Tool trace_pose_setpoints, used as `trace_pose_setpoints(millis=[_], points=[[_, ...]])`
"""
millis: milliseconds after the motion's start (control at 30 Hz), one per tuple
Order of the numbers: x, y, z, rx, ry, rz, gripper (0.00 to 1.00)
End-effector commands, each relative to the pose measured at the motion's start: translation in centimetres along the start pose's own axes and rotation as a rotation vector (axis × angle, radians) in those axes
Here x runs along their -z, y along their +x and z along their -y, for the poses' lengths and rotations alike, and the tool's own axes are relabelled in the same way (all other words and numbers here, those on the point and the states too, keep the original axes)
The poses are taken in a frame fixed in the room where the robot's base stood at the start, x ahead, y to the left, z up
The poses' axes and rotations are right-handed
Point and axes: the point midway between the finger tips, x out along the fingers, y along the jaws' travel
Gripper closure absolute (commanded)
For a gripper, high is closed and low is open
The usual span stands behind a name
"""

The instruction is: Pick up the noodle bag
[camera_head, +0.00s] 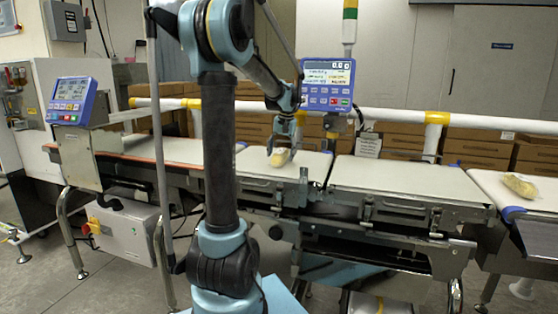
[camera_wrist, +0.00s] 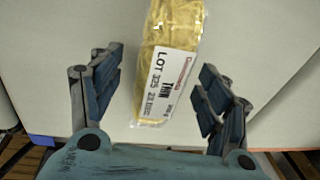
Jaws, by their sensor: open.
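The noodle bag (camera_wrist: 178,30) is a clear bag of yellow noodles with a white label reading LOT. In the wrist view it lies on the pale belt, its labelled end reaching between my open fingers, with a gap on both sides. My gripper (camera_wrist: 160,92) is open and empty. In the head view the bag (camera_head: 281,157) lies on the middle belt section, directly under my gripper (camera_head: 284,143), which points down. From the head view I cannot tell whether the fingers touch the bag.
Another noodle bag (camera_head: 519,186) lies on the right-hand belt (camera_head: 490,180). The belt section right of my gripper (camera_head: 400,178) is empty. A blue display panel (camera_head: 328,84) stands behind the belt, with a white rail (camera_head: 390,114) and cardboard boxes (camera_head: 477,148) at the back.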

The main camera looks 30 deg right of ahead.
Motion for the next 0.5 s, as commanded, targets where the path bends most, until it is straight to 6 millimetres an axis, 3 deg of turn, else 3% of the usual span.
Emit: trace_pose_setpoints(millis=[133,367,400,500], points=[[0.03,1.17,0.02,0.0,0.0,0.0,0.3],[0.02,1.34,0.02,0.0,0.0,0.0,0.3],[0.02,1.34,0.02,0.0,0.0,0.0,0.32],[0.02,1.33,0.03,0.0,-0.001,0.0,0.55]])
